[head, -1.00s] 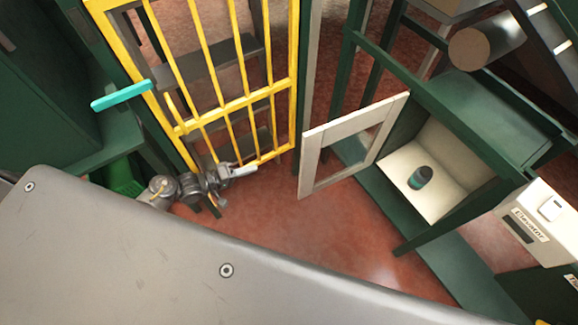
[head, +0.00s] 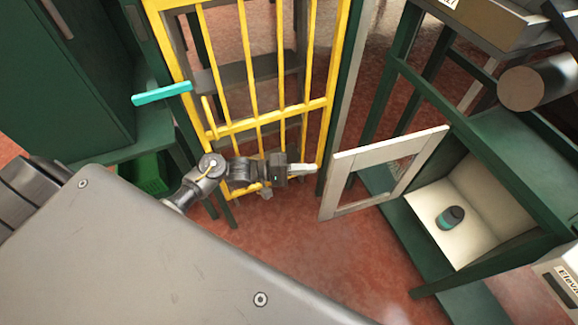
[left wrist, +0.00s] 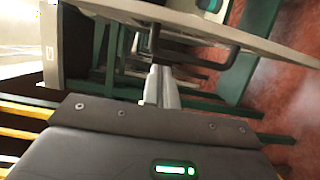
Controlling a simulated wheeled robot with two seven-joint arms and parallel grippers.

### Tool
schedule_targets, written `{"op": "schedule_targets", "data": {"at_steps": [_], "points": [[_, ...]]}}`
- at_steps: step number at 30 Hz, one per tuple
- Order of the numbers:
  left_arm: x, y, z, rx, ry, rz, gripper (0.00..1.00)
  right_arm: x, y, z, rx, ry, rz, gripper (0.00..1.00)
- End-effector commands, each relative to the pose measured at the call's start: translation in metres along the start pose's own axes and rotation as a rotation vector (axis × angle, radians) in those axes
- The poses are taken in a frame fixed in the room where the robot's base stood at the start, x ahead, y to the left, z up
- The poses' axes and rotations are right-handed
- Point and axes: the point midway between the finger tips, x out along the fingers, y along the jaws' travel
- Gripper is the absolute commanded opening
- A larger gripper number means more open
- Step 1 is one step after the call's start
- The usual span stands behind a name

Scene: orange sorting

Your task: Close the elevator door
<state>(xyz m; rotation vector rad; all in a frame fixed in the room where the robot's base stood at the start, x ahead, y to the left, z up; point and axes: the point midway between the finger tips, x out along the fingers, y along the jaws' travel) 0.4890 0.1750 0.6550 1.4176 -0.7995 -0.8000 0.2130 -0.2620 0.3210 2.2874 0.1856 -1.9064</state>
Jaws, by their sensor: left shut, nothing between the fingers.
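A yellow barred gate (head: 268,122) stands in the upper middle of the head view. To its right, a small white-framed door (head: 345,178) stands swung open from a green cabinet (head: 470,135). I cannot tell for certain which of these is the elevator door. My left gripper (head: 308,168) is shut and empty, low in front of the gate's right side and just left of the white frame, with a small gap showing. In the left wrist view its fingers (left wrist: 160,88) point towards a pale panel (left wrist: 200,28) with a dark handle (left wrist: 215,55). My right gripper is not in view.
A teal bar (head: 162,93) sticks out left of the gate. A dark cylinder with a teal band (head: 450,217) lies in the cabinet's pale compartment. A box labelled "Elevator" (head: 565,280) is partly cut off at the right. The red floor (head: 300,235) is clear in front.

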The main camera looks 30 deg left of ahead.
Motion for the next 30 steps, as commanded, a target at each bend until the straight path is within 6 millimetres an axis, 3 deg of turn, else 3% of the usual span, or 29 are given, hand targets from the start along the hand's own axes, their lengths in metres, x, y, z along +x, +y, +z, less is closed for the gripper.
{"op": "schedule_targets", "data": {"at_steps": [2,6,11,28,30], "points": [[0.015,0.001,0.001,0.0,0.0,0.002,0.0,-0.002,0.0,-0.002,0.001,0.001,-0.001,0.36],[0.016,0.001,0.024,-0.001,0.0,0.0,0.0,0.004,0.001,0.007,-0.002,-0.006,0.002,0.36],[0.019,0.0,0.035,0.0,0.001,-0.001,0.0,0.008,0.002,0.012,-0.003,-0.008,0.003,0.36],[0.022,0.001,0.042,0.0,0.004,-0.001,0.0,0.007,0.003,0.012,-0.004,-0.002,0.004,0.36],[0.025,0.001,0.046,0.0,0.008,0.0,0.0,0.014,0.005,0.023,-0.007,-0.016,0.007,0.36]]}}
